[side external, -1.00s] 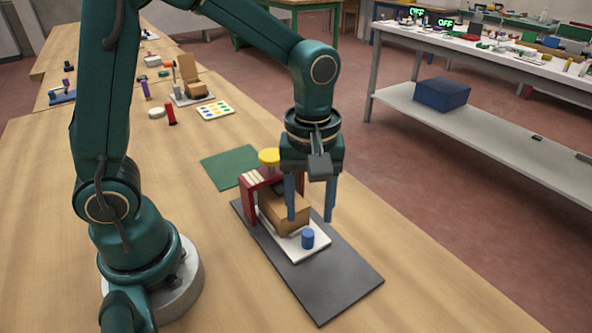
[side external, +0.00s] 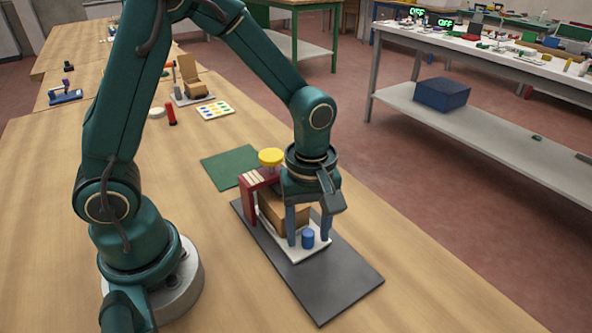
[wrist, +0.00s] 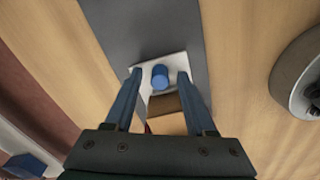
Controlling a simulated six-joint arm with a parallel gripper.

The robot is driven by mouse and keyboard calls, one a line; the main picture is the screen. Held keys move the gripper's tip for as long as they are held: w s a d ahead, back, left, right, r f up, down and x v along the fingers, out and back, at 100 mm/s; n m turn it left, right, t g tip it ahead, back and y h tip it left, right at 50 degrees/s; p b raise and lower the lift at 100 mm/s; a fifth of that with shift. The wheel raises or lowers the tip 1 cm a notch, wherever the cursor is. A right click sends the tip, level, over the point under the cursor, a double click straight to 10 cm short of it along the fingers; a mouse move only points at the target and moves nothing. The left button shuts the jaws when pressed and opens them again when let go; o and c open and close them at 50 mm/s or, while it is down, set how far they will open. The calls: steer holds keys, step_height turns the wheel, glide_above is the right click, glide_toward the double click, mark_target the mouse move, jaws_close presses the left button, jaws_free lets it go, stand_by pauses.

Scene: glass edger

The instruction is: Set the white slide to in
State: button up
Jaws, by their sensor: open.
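The white slide (side external: 300,253) is a flat plate on a dark grey base (side external: 340,285), with an upright blue knob (side external: 308,239) near its front end. A brown block (side external: 281,212) sits on the slide, partly under a dark red frame (side external: 250,200) with a yellow knob (side external: 270,157) on top. My gripper (side external: 308,243) is open, its blue fingers pointing down on either side of the blue knob. In the wrist view the knob (wrist: 160,76) shows between and just beyond the fingertips, with gaps on both sides. I cannot tell whether the fingertips touch the slide.
A green mat (side external: 228,167) lies behind the red frame. A red cylinder (side external: 171,114) and a card of coloured dots (side external: 215,110) are further back.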

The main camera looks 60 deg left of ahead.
jaws_close()
stand_by(1.3)
